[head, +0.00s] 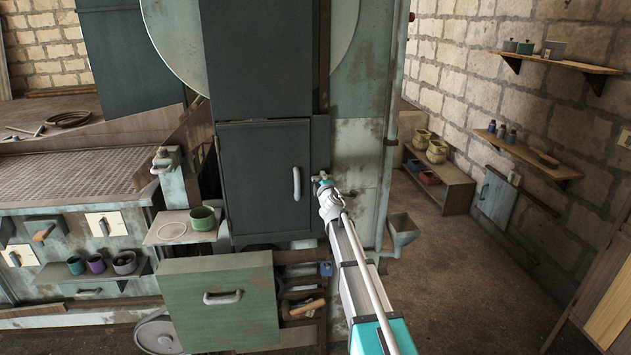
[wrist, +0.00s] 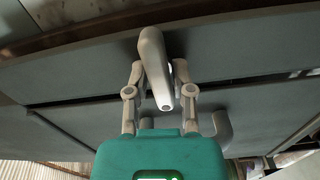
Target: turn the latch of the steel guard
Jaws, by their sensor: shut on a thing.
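The steel guard (head: 262,185) shows in the head view as a dark grey, closed door with a pale vertical handle (head: 296,183). Its latch (wrist: 152,50) is a pale grey lever, seen in the wrist view standing out from the grey panel. My gripper (head: 322,179) is at the guard's right edge, beside the handle. In the wrist view my gripper (wrist: 160,73) has one finger on each side of the latch and is shut on it. In the head view the latch is mostly hidden by the gripper.
A green drawer front (head: 220,298) stands out below the guard. A small shelf with a green pot (head: 203,218) is at its left. A grey funnel-like box (head: 401,231) is right of my arm. The floor (head: 480,290) at right is clear.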

